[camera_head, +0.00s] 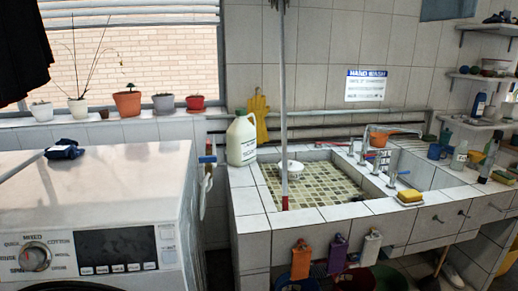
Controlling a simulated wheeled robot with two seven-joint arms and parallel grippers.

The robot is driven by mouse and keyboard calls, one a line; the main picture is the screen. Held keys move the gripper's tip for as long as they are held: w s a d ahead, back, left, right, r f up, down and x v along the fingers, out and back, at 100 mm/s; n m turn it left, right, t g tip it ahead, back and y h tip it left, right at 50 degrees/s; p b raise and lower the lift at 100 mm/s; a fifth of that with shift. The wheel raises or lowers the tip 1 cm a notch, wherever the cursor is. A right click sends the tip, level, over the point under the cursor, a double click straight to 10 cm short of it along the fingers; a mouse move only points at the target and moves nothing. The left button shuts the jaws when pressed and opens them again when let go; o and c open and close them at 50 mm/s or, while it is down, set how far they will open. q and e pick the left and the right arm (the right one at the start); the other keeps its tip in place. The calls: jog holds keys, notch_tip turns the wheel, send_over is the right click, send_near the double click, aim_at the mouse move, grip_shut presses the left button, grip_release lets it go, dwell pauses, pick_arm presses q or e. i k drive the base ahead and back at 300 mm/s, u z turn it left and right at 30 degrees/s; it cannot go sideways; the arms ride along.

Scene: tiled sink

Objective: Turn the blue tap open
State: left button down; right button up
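A small tap with a blue handle (207,159) is on the wall pipe between the washing machine and the sink. Several small taps stand on the sink ledge at the right, and the front one (392,178) seems to have a blue and red handle. Which of these is the task's blue tap, I cannot tell for sure. Whether any of them is open is too small to see.
A white washing machine (130,195) fills the left, with a dark blue object (64,150) on top. The tiled sink (330,212) is at centre right. A white jug (241,140) stands at its back left corner. A vertical pole (283,90) crosses in front of the basin.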

aim_at(207, 160)
jog(key=u, duration=0.15)
jog(key=i, duration=1.05)
jog(key=u, duration=0.7)
